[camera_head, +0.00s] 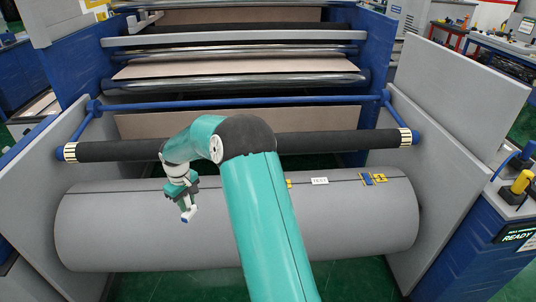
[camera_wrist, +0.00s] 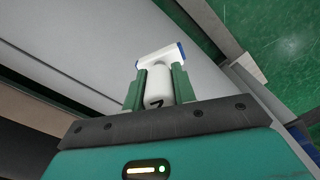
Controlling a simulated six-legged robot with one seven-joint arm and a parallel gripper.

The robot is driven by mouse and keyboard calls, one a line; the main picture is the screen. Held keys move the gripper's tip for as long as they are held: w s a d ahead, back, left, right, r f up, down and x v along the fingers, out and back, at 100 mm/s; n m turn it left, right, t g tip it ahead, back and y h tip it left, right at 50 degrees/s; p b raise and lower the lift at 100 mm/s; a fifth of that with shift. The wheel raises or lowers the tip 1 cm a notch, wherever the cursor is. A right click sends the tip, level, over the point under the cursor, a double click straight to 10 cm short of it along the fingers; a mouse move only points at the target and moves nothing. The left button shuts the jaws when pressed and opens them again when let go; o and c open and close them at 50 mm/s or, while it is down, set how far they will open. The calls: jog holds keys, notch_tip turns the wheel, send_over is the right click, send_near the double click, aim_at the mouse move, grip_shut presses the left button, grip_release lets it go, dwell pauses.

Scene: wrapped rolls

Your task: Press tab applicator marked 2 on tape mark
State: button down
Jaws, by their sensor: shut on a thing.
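My gripper (camera_head: 182,196) is shut on a white tab applicator (camera_head: 188,214) at the left part of the large grey roll. In the wrist view, my green fingers (camera_wrist: 158,88) grip the applicator's white handle (camera_wrist: 158,80), which bears a dark character that looks like a 2. Its wide white head has a blue edge and points away from my palm. On the roll (camera_head: 130,225), a yellow-and-blue mark (camera_head: 373,179) lies on the dark seam at right. A white TEST label (camera_head: 320,181) lies left of it. Another small yellow patch (camera_head: 289,184) is partly hidden by my arm. Contact between applicator and roll cannot be told.
A black bar (camera_head: 335,142) runs above the roll between two grey side panels (camera_head: 445,170). A yellow-handled tool (camera_head: 522,182) stands on the blue cabinet at right, above a display (camera_head: 518,237) reading READY. Green floor shows below the roll.

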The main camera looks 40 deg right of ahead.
jog(key=s+d+r+n, duration=0.1)
jog(key=s+d+r, duration=0.1)
jog(key=d, duration=0.9)
jog(key=s+d+r+n, duration=0.1)
jog(key=s+d+n, duration=0.1)
jog(key=d, duration=0.9)
jog(key=s+d+r+n, duration=0.2)
jog(key=d, duration=1)
jog(key=shift+r, duration=0.3)
jog(key=shift+f, duration=3.8)
jog(key=shift+a+f, duration=0.1)
jog(key=shift+f, duration=0.85)
notch_tip(320, 180, up, 8)
jog(key=shift+r, duration=0.1)
